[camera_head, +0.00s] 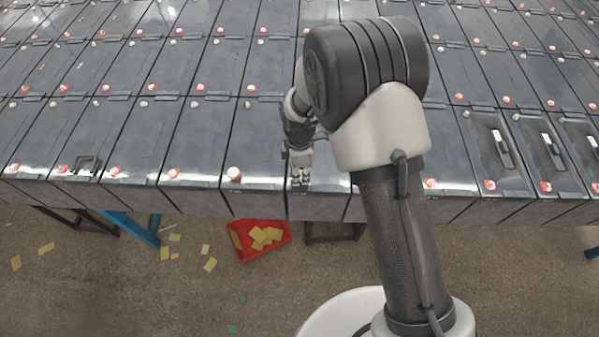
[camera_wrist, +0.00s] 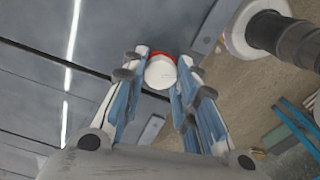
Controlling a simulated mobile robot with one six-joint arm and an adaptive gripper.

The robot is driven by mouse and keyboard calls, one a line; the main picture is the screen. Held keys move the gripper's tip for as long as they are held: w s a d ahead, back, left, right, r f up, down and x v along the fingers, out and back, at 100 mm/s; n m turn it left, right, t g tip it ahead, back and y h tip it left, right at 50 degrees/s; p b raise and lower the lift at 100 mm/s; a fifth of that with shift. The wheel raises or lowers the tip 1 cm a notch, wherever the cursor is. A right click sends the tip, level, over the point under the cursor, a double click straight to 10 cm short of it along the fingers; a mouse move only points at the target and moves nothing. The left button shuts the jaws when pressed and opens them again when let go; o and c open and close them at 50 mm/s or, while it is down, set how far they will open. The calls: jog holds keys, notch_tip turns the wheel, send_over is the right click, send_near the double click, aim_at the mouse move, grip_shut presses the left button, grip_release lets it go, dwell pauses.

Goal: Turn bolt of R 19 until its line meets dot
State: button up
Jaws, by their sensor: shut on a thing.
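My gripper (camera_head: 300,176) is low over the front edge of the front battery row, left of my arm's big joint. In the wrist view, my gripper (camera_wrist: 158,68) has its two blue-padded fingers on either side of a bolt cap (camera_wrist: 161,73). The cap is round and white with a red edge at the top, and the fingers are shut on it. In the head view this bolt is hidden behind the gripper. The battery (camera_head: 262,160) under the gripper is dark grey. No label R 19, line or dot can be read on it.
Neighbouring batteries carry red-and-white caps, including a larger white-topped cap (camera_head: 234,174) just left of the gripper. Some batteries at the right have black handles (camera_head: 502,148). A red crate (camera_head: 236,226) with yellow cards lies on the floor below the front edge, with loose cards around.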

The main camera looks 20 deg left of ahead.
jog(key=m+b, duration=0.1)
jog(key=m, duration=0.4)
jog(key=shift+m, duration=0.3)
jog(key=m+b, duration=0.1)
jog(key=m, duration=0.5)
jog(key=shift+w+b, duration=0.1)
jog(key=shift+b, duration=0.2)
jog(key=m, duration=0.5)
jog(key=shift+m+b, duration=0.35)
jog(key=shift+m, duration=0.05)
jog(key=m, duration=0.5)
jog(key=shift+m, duration=0.3)
jog(key=o, duration=1)
jog(key=shift+o, duration=0.2)
